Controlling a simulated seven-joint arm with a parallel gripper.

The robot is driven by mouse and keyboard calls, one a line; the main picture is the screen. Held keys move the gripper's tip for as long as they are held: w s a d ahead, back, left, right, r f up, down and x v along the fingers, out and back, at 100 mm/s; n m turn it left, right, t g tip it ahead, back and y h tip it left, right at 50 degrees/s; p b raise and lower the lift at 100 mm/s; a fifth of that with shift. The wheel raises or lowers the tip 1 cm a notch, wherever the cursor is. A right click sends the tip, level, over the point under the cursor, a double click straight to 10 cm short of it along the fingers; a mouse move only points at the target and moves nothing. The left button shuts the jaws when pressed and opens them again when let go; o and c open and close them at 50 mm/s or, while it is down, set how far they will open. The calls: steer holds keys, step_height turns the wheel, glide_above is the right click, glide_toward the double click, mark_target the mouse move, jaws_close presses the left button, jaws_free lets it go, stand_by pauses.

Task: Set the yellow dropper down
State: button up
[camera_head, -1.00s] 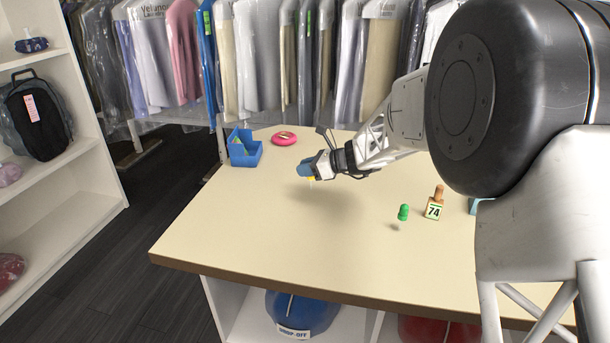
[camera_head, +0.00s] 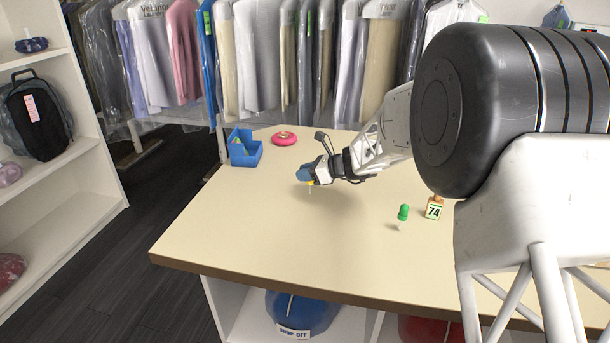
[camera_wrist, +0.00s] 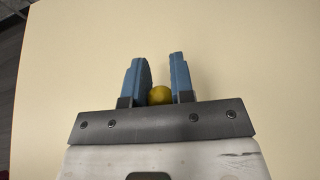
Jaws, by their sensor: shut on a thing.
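The yellow dropper (camera_head: 310,184) is held between the blue fingers of my gripper (camera_head: 304,175), over the left part of the cream table (camera_head: 240,225). In the head view only a bit of yellow and a pale tip below it show under the fingers. In the wrist view the dropper's round yellow top (camera_wrist: 160,95) sits between the two fingers of my gripper (camera_wrist: 160,75), near their base. The fingers hide most of the dropper in the head view. I cannot tell whether its tip touches the table.
A blue bin (camera_head: 244,150) and a pink ring (camera_head: 284,138) are at the back left. Bare table surrounds my gripper. Bagged garments (camera_head: 240,60) hang behind.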

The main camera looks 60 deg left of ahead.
steer(key=shift+f, duration=0.3)
steer(key=shift+f, duration=0.15)
steer(key=o, duration=0.9)
steer(key=shift+r, duration=0.2)
steer(key=v, duration=1.2)
steer(key=shift+w+f, duration=0.1)
stand_by(0.4)
